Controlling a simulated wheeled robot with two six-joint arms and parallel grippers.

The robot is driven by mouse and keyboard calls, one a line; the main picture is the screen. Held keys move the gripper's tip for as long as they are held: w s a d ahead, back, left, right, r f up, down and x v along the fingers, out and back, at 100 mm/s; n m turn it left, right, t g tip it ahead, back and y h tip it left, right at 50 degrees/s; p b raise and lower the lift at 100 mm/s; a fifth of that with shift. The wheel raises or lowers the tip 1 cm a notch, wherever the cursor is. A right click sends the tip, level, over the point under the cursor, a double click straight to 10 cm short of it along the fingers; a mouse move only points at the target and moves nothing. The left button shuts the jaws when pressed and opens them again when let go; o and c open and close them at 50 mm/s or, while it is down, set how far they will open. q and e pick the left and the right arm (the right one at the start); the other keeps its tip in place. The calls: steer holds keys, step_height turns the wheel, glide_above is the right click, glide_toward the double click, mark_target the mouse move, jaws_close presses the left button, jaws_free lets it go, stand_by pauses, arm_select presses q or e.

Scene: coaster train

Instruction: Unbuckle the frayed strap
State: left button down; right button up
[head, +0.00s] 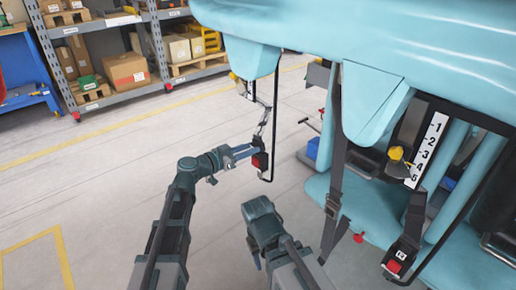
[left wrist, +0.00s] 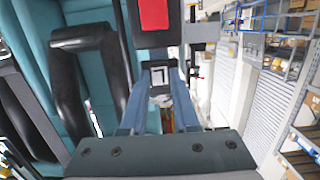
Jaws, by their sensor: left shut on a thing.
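My left gripper (head: 247,153) is shut at a black buckle with a red button (head: 260,160), left of the teal seat. In the left wrist view the two blue fingers (left wrist: 160,78) close around a grey piece with a square mark, just below the red button (left wrist: 153,14). A thin, ragged-looking grey strap (head: 264,122) runs up from this buckle; whether it is joined there is too small to tell. A second buckle (head: 398,262), with a red button and a white tag, hangs on a dark strap at right. My right arm's end (head: 262,218) is low centre; its fingers are unclear.
The teal seat structure (head: 345,207) fills the right side, with a number plate (head: 430,147) and a yellow knob (head: 396,153). A dark strap (head: 334,180) hangs between. Shelves with boxes (head: 126,70) stand far left. The grey floor at left is clear.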

mark_target(260, 134)
arm_select(q)
steer(key=shift+r+p, duration=2.1)
steer(key=shift+r, duration=0.15)
steer(key=w+a, duration=0.6)
steer(key=w, duration=0.1)
steer(key=shift+w+a, duration=0.25)
steer(key=shift+w, duration=0.1)
steer(key=shift+f, duration=0.1)
stand_by(1.1)
